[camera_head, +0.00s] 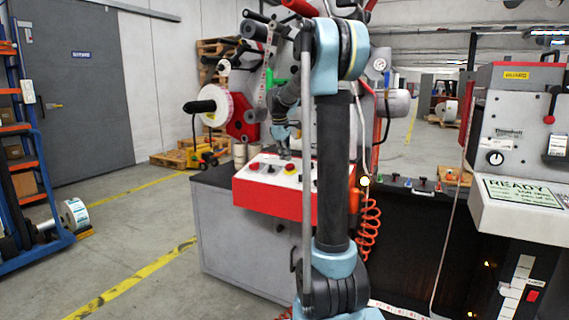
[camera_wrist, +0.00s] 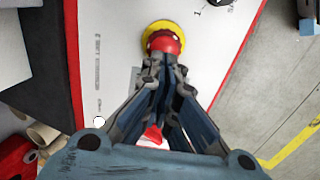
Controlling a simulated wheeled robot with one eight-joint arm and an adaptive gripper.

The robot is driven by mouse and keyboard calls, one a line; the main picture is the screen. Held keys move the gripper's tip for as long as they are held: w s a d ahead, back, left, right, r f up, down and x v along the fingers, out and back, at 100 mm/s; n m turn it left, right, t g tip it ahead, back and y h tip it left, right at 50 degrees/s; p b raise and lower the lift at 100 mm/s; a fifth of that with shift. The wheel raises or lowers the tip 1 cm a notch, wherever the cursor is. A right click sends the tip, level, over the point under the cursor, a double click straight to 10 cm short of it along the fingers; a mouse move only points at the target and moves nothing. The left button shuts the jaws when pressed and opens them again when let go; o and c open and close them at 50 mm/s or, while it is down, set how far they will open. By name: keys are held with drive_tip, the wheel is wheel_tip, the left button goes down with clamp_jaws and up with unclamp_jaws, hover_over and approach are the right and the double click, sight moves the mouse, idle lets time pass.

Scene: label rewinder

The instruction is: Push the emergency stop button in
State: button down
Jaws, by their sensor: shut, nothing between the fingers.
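The emergency stop button (camera_wrist: 166,42) is a red mushroom head on a yellow collar, at the top middle of the wrist view. It stands on the white top of a control panel (camera_wrist: 115,25). My gripper (camera_wrist: 163,66) is shut and empty. Its fingertips overlap the lower edge of the red head in the wrist view; I cannot tell whether they touch it. In the head view my gripper (camera_head: 286,154) is low over the panel (camera_head: 275,207), which has a red front. The button's depth cannot be judged.
Another red part (camera_wrist: 152,136) shows behind my fingers. A black rotary switch (camera_wrist: 222,3) is up and right of the button. A label roll (camera_head: 212,106) and the rewinder's rollers stand behind the panel. Open floor (camera_head: 125,250) lies to the left.

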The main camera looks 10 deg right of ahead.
drive_tip(key=v, duration=1.1)
drive_tip(key=shift+s+r, duration=0.2)
drive_tip(key=shift+a, duration=0.1)
drive_tip(key=s+d+f+m, duration=0.1)
drive_tip(key=s+f+m, duration=0.2)
drive_tip(key=s+f, duration=0.7)
drive_tip(key=s+d+f+m+y, duration=0.1)
drive_tip(key=s+f+m, duration=0.3)
drive_tip(key=s+f, duration=0.6)
drive_tip(key=s+d+f+m, duration=0.1)
drive_tip(key=s+f+m, duration=0.2)
drive_tip(key=s+f, duration=0.7)
drive_tip(key=s, duration=1.2)
drive_tip(key=shift+s+f+m+y, duration=0.2)
drive_tip(key=shift+s+m+y, duration=0.1)
drive_tip(key=shift+s+y, duration=0.1)
drive_tip(key=shift+w+f, duration=0.2)
drive_tip(key=shift+w, duration=0.3)
